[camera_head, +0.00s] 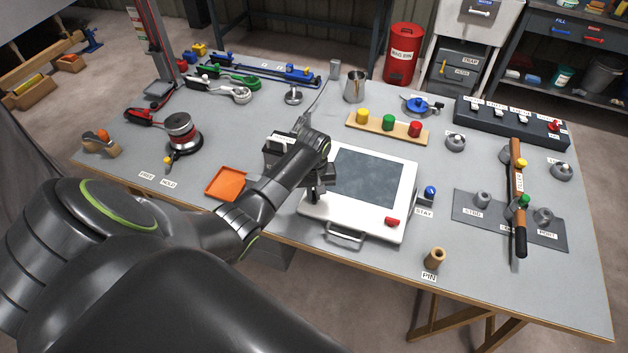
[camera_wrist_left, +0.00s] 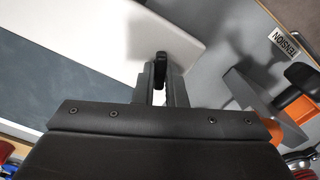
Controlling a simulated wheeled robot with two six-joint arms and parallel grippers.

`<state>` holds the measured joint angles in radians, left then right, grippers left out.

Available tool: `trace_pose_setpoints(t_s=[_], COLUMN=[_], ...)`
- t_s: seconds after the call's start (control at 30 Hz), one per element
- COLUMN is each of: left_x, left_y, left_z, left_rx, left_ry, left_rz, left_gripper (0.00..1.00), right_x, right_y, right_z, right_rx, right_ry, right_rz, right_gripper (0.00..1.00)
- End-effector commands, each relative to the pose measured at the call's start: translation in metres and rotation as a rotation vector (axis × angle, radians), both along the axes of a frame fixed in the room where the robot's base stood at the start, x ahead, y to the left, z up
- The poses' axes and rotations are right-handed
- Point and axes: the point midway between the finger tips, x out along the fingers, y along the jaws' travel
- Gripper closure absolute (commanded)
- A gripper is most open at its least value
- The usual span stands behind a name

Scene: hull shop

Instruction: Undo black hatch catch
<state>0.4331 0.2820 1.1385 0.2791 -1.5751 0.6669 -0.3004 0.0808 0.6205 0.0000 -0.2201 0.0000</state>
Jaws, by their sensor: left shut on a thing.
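The white hatch (camera_head: 404,200) with a dark window (camera_head: 370,178) lies flat on the grey bench, and its edge fills the upper left of the left wrist view. My left gripper (camera_head: 315,194) is at the hatch's left edge, pointing down. In the left wrist view its two fingers are shut on the black catch (camera_wrist_left: 160,60), whose dark rounded end shows between and just beyond the fingertips. In the head view my gripper hides the catch. A red catch (camera_head: 392,221) sits at the hatch's front right. My right gripper is in neither view.
A metal handle (camera_head: 345,237) sticks out from the hatch's front. A blue-knobbed post (camera_head: 430,192) marked STAY stands to its right. An orange tray (camera_head: 226,183) lies left of my gripper. A wooden pin (camera_head: 434,258) stands near the front edge.

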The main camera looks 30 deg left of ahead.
Motion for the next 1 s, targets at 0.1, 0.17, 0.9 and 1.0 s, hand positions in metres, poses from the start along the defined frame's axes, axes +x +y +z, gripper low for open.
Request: trace_pose_setpoints(t_s=[0.1,0.17,0.9,1.0], left_x=[0.0,0.0,0.001,0.001], left_y=[0.0,0.0,0.001,0.001], left_z=[0.006,0.006,0.0,0.0], left_rx=[0.0,0.0,0.001,0.002], left_ry=[0.002,0.002,-0.002,-0.002], left_rz=[0.112,0.169,0.855,0.93], left_gripper=[1.0,1.0,1.0,1.0], right_x=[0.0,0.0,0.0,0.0], right_y=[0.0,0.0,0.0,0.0], right_z=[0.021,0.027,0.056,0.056], right_rx=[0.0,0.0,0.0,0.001], right_ry=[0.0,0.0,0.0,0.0], right_rz=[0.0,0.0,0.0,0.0], right_gripper=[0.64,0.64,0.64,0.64])
